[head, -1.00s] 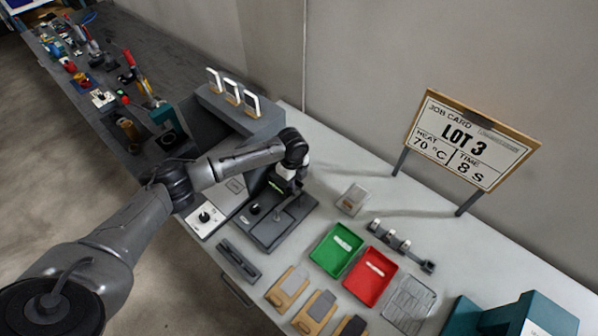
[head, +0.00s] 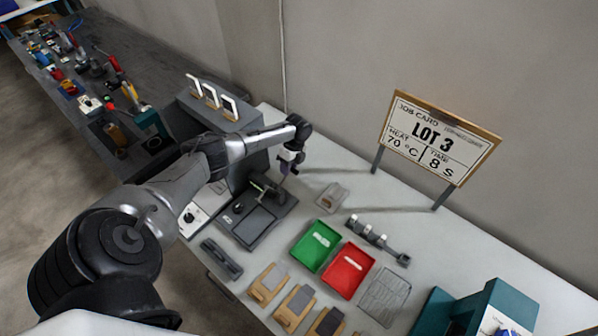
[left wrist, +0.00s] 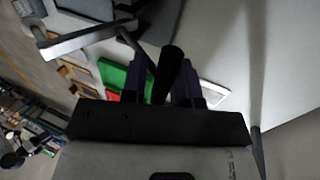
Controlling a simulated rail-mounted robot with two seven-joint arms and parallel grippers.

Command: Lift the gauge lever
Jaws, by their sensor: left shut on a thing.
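The gauge (head: 250,220) is a dark flat unit on the bench, with a small green display and a knob. Its lever rises at the unit's right side, mostly hidden by my gripper in the head view. My left gripper (head: 288,168) is above the right rear part of the gauge. In the left wrist view, its purple fingers (left wrist: 166,82) are shut on a black handle (left wrist: 170,65), which looks like the lever's grip. A grey metal bar (left wrist: 85,40) shows to the left of the fingers there. My right gripper is not in view.
A green tray (head: 298,245) and a red tray (head: 335,270) lie to the right of the gauge. A small grey block (head: 332,196) and a job card sign (head: 440,135) stand behind.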

